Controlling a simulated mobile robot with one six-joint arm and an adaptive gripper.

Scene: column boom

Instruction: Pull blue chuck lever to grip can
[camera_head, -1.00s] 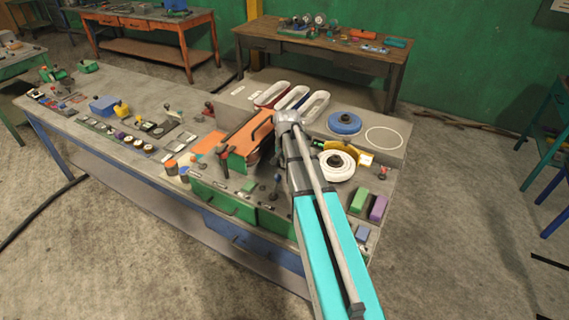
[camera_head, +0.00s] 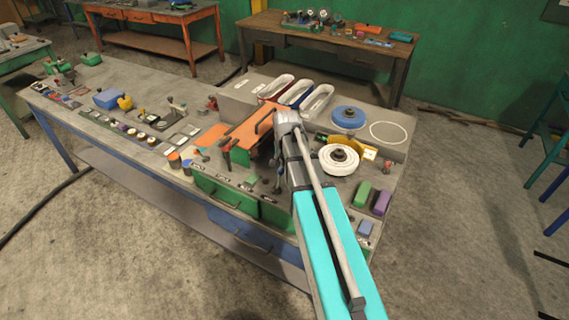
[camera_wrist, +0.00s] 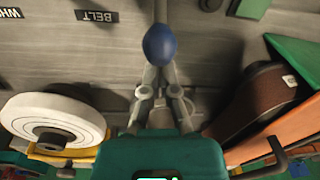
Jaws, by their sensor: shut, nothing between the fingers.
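In the wrist view a blue ball knob (camera_wrist: 160,43), which looks like the end of the chuck lever, lies right at the tips of my gripper (camera_wrist: 160,70). The fingers are shut with nothing held between them; the knob sits just beyond or against the tips, and I cannot tell whether they touch. The lever's shaft is hidden. In the head view my own arm covers most of the gripper and the lever. I cannot make out the can or the chuck for certain.
A white wheel (camera_wrist: 50,125) stands left of my gripper and an orange-covered belt unit (camera_wrist: 270,145) stands right. Labels, one reading BELT (camera_wrist: 97,16), are on the grey bench face. In the head view a blue disc (camera_head: 348,117) and green and purple blocks (camera_head: 381,202) lie nearby.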

